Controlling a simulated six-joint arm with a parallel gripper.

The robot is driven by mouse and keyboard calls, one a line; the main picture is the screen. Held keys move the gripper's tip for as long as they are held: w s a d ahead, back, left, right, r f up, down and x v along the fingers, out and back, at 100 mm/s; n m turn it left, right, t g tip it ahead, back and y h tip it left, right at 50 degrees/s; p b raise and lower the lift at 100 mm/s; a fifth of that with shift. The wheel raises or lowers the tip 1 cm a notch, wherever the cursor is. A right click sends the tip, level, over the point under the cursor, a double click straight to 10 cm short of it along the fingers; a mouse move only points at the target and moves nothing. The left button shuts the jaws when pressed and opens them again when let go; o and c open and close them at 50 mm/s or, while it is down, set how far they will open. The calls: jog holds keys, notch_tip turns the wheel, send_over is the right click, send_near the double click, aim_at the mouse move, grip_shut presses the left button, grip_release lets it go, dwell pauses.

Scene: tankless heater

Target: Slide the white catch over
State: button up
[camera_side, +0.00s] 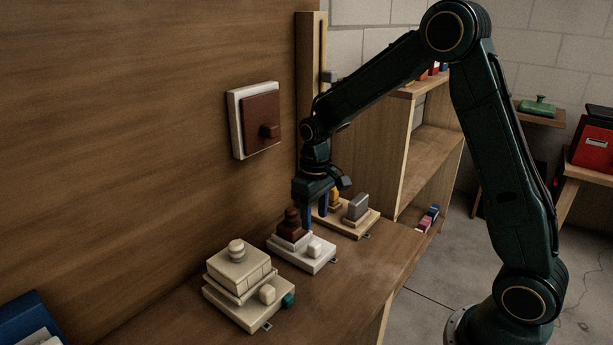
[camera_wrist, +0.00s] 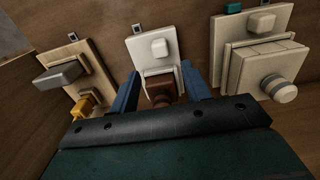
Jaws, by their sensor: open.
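The white catch (camera_side: 314,250) is a small rounded block on the front of a white base plate (camera_side: 303,264), the middle of three fixtures on the bench. A dark brown block with a knob (camera_side: 291,222) stands behind it on the same plate. In the wrist view the white catch (camera_wrist: 159,47) lies beyond my fingertips, with the brown knob (camera_wrist: 160,95) between the fingers. My gripper (camera_side: 315,218) is open, pointing down near the brown knob; it also shows in the wrist view (camera_wrist: 160,72). I cannot tell whether a finger touches the fixture. Nothing is held.
A cream fixture (camera_side: 238,275) with a teal piece stands nearer the camera. A wooden-plated fixture (camera_side: 345,222) with grey and yellow parts stands on the far side. A brown-faced panel (camera_side: 254,120) is on the wooden wall. The bench front is clear.

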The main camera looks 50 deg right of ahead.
aim_at(315, 243)
notch_tip(315, 243, down, 10)
jog(key=shift+r, duration=0.25)
dwell(0.4)
grip_shut()
